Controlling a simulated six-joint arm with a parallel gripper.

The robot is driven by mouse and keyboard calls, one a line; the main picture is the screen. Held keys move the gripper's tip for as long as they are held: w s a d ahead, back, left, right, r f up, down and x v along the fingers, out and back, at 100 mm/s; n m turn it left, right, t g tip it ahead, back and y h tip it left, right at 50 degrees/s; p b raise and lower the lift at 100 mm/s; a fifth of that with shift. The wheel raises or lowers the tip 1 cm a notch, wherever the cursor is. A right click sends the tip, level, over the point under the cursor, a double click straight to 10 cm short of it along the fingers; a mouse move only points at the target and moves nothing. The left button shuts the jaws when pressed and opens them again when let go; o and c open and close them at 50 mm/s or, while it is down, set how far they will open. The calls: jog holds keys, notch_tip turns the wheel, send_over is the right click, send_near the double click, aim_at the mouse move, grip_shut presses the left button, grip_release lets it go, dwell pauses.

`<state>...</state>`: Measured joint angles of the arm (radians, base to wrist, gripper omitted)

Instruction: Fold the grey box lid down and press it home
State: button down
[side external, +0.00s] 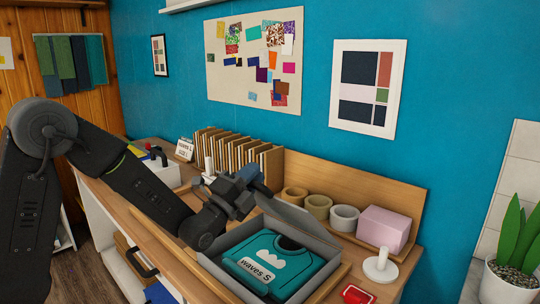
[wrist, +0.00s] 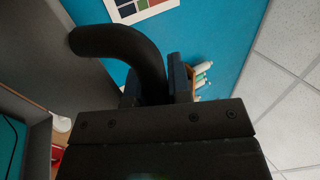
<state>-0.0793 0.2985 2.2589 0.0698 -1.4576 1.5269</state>
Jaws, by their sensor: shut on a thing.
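The grey box (side external: 222,271) stands open on the bench. A teal package (side external: 265,262) labelled "waves S" lies in it. The grey lid (side external: 296,218) stands raised and tilted at the box's back edge. My gripper (side external: 257,184) is at the lid's upper left corner, above the box. The exact contact is in shadow.
Tape rolls (side external: 318,206) and a pink block (side external: 383,228) stand behind the box. A white spindle (side external: 381,266) and a red dish (side external: 357,294) are to its right. Upright card sleeves (side external: 236,151) stand behind my arm. A potted plant (side external: 513,270) is at far right.

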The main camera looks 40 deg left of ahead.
jog(key=s+f, duration=0.8)
jog(key=f, duration=0.3)
jog(key=shift+s, duration=0.4)
jog(key=c, duration=1.3)
grip_release()
jog(key=shift+r, duration=0.1)
jog(key=shift+c, duration=0.2)
